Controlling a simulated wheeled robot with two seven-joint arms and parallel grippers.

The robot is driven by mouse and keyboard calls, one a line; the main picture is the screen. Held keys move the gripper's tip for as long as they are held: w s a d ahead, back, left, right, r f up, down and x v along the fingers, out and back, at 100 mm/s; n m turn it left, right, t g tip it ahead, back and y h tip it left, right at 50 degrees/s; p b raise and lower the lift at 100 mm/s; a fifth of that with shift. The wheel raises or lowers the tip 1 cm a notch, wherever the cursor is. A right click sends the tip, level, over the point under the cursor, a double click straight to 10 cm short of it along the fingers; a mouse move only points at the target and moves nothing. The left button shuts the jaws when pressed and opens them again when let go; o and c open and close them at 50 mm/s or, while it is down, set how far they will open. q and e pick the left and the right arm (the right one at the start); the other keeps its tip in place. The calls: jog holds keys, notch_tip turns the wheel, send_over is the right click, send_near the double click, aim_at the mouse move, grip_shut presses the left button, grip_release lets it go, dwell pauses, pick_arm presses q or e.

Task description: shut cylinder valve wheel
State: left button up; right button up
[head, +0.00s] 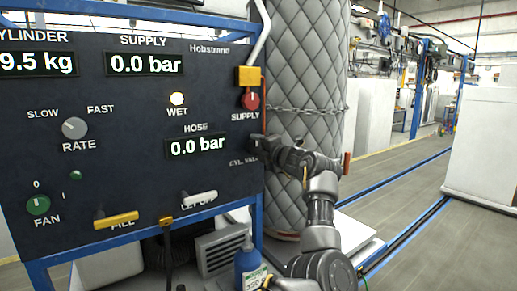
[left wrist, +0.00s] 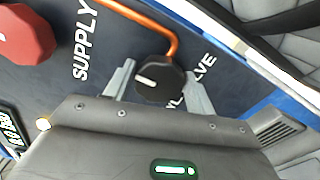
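The cylinder valve wheel (left wrist: 160,82) is a dark, many-sided knob with a white mark, below an orange pipe in the left wrist view. The fingers of my left gripper (left wrist: 162,88) stand spread on either side of it. The gap to the wheel is very small, and I cannot tell if they touch it. In the head view my left gripper (head: 262,147) is at the right edge of the dark control panel (head: 110,190), by the partly covered "CYL. VALVE" label. It mostly hides the wheel there. My right gripper is not in view.
The red supply knob (head: 250,100) sits just above my gripper; it also shows in the left wrist view (left wrist: 25,32). A quilted grey cylinder (head: 305,80) with a chain stands close behind my arm. A blue bottle (head: 247,262) is below. Open floor lies to the right.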

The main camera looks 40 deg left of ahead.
pick_arm(q)
jog(key=o, duration=0.4)
jog(key=shift+c, duration=0.2)
jog(key=b+v, duration=0.4)
jog(key=v, duration=0.7)
jog(key=shift+w+a, duration=0.1)
